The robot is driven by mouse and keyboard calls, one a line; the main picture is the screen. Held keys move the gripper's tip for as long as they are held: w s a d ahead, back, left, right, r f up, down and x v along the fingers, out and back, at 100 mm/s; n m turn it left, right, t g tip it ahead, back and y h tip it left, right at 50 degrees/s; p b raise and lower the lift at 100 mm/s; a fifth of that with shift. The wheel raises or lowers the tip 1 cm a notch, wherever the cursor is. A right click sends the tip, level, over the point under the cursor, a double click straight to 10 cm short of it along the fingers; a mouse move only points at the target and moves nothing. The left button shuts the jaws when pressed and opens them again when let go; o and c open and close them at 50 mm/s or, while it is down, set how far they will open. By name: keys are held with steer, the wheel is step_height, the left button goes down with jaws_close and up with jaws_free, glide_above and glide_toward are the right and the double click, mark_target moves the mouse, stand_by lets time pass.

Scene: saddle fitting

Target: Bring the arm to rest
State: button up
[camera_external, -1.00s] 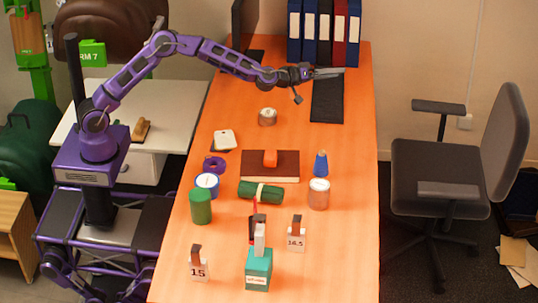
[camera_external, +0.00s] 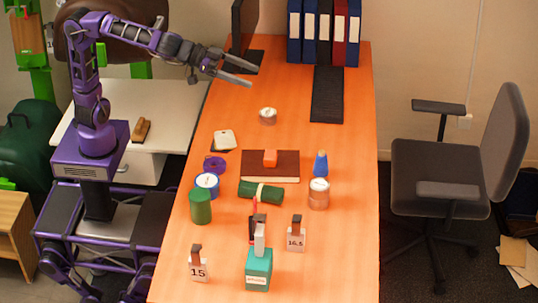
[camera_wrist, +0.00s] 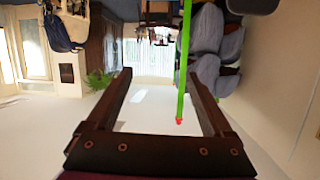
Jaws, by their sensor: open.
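My gripper (camera_external: 238,72) is open and empty in the external view. It hangs in the air over the far left part of the orange table (camera_external: 340,220), with its fingers pointing right and slightly down.
On the table are a brown book (camera_external: 285,175) with an orange block, a green roll (camera_external: 260,192), tins, a teal holder (camera_external: 258,270) and number tags. The table's right strip is clear.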

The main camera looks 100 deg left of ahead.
steer(key=s+d+f+m+y, duration=0.2)
steer(key=s+d+f+y, duration=0.3)
steer(key=s+d, duration=0.5)
steer(key=s+a+f+n+g+y, duration=0.15)
steer(key=s+a, duration=0.25)
steer(key=a, duration=0.4)
steer(key=s+a+f+n+g, duration=0.1)
steer(key=s+a+f+g, duration=0.1)
steer(key=s+a, duration=0.4)
steer(key=s+a+f+n+g, duration=0.1)
steer(key=s+a+g, duration=0.15)
steer(key=a, duration=0.65)
steer(key=s+a+f+g+h, duration=0.2)
steer(key=s+a+f+h, duration=0.3)
steer(key=s+f, duration=0.5)
step_height(320, 180, down, 2)
steer(key=shift+a+f+g, duration=0.15)
steer(key=shift+a+g, duration=0.25)
steer(key=shift+a, duration=0.1)
